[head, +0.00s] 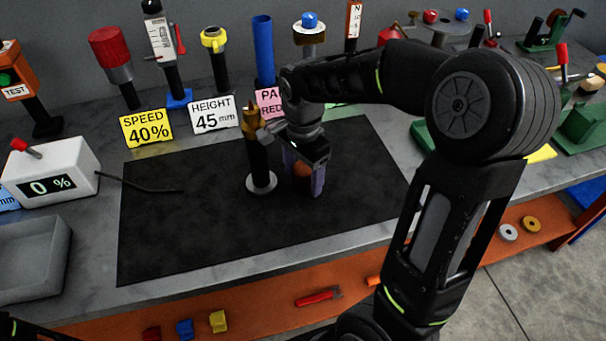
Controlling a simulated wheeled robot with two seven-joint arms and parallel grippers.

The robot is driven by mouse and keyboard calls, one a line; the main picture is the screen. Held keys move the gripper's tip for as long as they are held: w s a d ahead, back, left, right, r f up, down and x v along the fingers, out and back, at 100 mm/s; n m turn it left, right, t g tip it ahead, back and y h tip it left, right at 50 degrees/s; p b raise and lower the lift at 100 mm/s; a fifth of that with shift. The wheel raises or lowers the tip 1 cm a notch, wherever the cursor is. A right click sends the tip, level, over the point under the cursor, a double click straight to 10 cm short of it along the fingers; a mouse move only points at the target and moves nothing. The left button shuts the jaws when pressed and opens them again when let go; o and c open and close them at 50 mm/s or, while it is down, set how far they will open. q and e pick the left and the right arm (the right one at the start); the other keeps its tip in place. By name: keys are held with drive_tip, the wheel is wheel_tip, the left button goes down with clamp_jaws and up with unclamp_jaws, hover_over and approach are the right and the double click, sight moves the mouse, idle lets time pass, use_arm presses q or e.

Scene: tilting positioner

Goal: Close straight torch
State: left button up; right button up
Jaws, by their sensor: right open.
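An upright torch-like device stands on the black mat (200,225) near its middle. It has a dark body (260,165), a brass-coloured top and a pale round base. It looks like the straight torch. My right gripper (306,186) is just right of it, pointing down with its fingers apart. A brown-orange rounded part (302,171) shows between the fingers; I cannot tell what it belongs to or whether the fingers touch it. The gripper's body comes close to the torch's top; contact is unclear. My left gripper is out of view.
A yellow speed sign (146,128) and a white height sign (213,114) stand behind the mat. A white box reading 0 % (50,172) and a grey tray (33,262) are at left. Several fixtures line the back and right.

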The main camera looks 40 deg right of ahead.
sight(303, 168)
drive_tip(key=shift+c, duration=0.5)
clamp_jaws()
idle(0.5)
drive_tip(key=shift+r, duration=0.1)
wheel_tip(303, 168, up, 10)
idle(0.5)
idle(0.5)
